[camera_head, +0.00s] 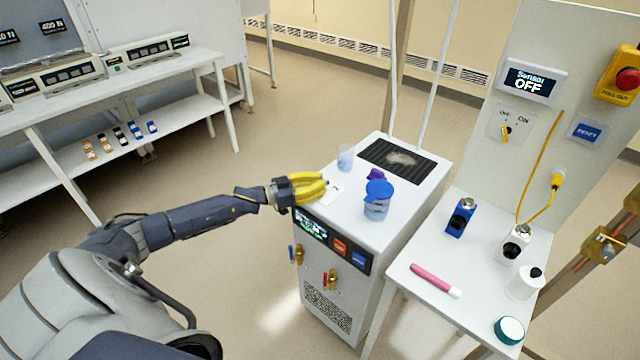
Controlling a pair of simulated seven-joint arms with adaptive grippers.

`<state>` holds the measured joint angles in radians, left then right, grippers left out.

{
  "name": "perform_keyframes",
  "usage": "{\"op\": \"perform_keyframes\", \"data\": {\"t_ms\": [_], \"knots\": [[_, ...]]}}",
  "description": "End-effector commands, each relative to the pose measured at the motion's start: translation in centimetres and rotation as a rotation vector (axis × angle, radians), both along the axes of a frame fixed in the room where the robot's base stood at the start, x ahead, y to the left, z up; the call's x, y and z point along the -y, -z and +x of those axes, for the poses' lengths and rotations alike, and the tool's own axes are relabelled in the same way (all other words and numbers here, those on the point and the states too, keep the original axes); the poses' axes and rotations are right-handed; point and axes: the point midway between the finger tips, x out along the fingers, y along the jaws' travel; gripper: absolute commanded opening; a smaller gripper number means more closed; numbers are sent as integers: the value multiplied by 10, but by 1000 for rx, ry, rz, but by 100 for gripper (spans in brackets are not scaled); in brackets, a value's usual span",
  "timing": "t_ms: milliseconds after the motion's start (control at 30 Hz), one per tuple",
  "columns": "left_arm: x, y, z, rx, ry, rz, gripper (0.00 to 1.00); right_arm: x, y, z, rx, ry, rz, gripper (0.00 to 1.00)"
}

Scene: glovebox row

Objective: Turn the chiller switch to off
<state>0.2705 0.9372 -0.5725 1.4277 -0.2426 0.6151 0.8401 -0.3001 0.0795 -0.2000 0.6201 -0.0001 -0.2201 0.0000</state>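The chiller appears to be the white box (425,195) in the middle, with a dark front panel holding a lit display (309,224), an orange tile (340,246) and a blue tile (358,258). A small white plate (334,196) lies on its top near the front left edge. I cannot make out a switch lever there; the gripper may hide it. My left gripper (322,184), with yellow fingers, is over that edge beside the plate. Its fingers look close together, but whether they are shut or touching anything is unclear. My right gripper is not in view.
A blue-lidded jar (377,199), a purple piece (376,174) and a clear cup (345,159) stand on the box. A wall panel at right has an off/on switch (506,131) under a "Sensor OFF" display (530,82). The white side table (415,270) holds several items.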

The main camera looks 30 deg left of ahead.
Motion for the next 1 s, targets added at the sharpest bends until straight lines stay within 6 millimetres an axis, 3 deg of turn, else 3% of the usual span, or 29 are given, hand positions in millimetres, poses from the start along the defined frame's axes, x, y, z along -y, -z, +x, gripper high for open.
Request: {"op": "perform_keyframes", "data": {"t_ms": [367,1000], "knots": [[2,-2,-1,3,-94,-6,0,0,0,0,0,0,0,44],[3,-6,0,9,-444,-10,0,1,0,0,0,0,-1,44]]}}
